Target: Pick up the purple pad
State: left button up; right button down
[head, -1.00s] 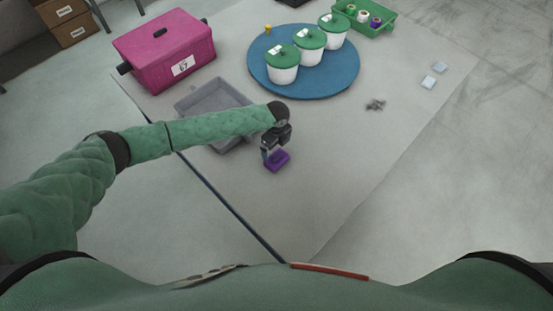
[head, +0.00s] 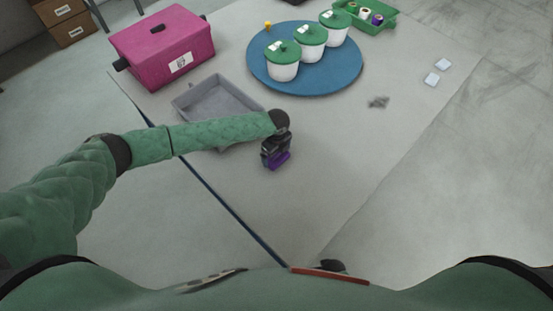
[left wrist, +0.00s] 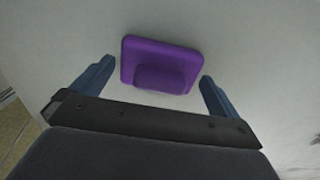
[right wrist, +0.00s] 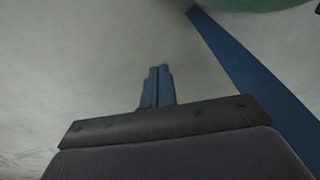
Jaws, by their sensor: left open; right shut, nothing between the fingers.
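The purple pad (head: 279,162) lies on the light grey table surface, partly hidden under my left gripper (head: 275,157) in the head view. In the left wrist view the pad (left wrist: 160,66) is a rounded purple slab with a raised block on its near side. The left gripper (left wrist: 158,80) is open, with one blue finger on each side of the pad and a gap at both sides. My right gripper (right wrist: 158,85) shows in the right wrist view with its fingers shut together and empty, above a plain grey surface.
A grey tray (head: 183,108) lies behind my left forearm, with a magenta box (head: 150,48) farther back. A blue round board (head: 310,88) carries white pots with green lids. A green crate (head: 378,30) stands at the back. The table right of the pad is mostly clear.

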pick_arm(q)
jog(key=shift+f+b, duration=0.5)
jog(key=shift+f, duration=0.45)
pick_arm(e)
jog(key=r, duration=0.2)
jog(key=a+r, duration=0.1)
jog(key=shift+w+r, duration=0.25)
jog(key=shift+w, duration=0.15)
pick_arm(q)
jog(key=c, duration=0.7)
jog(key=shift+r, duration=0.1)
